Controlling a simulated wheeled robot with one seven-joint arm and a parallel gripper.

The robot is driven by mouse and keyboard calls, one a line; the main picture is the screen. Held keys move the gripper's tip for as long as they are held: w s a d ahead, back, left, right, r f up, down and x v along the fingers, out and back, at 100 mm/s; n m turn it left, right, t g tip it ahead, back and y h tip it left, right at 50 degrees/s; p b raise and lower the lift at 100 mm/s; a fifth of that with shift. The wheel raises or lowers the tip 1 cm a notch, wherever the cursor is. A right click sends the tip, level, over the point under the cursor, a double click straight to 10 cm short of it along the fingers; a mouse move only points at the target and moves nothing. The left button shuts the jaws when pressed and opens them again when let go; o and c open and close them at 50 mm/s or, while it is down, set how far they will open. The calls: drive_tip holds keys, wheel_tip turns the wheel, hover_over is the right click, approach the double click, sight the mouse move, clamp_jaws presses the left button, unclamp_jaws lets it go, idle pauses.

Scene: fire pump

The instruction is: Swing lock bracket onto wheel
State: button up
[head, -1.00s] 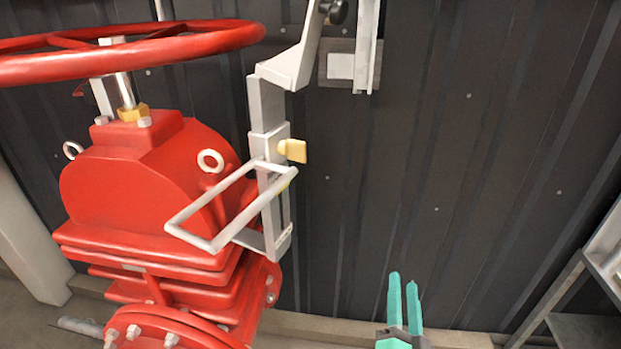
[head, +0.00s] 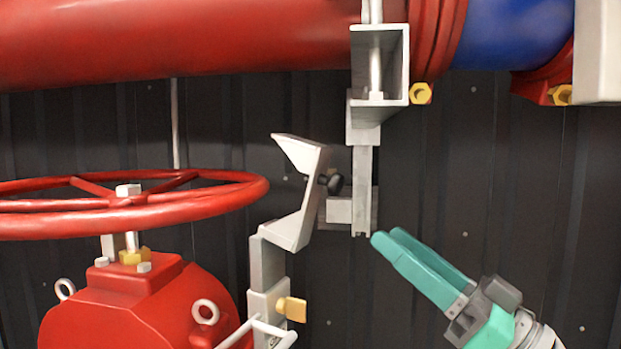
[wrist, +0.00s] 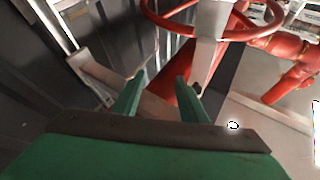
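The red handwheel (head: 225,192) lies flat at the left of the head view, above a red valve body. The lock bracket (head: 298,212) is a pale grey angled piece on an upright to the right of the wheel, with a visible gap between it and the rim. A black knob (head: 333,184) sits on its right side. My gripper (head: 388,240) is to the right of the bracket, fingers pointing up and left, apart and empty. In the wrist view, the open fingers (wrist: 160,98) face a pale upright part (wrist: 207,55) and the red wheel (wrist: 165,28).
A red pipe (head: 180,40) crosses the top, with a grey hanging support (head: 363,190) coming down between bracket and gripper. The dark corrugated wall (head: 520,190) is behind.

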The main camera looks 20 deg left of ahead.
sight(329, 182)
drive_tip(key=s+a+r+n+g, duration=0.2)
drive_tip(key=s+r+n+g, duration=0.3)
drive_tip(key=s+r, duration=0.15)
drive_tip(key=x, duration=1)
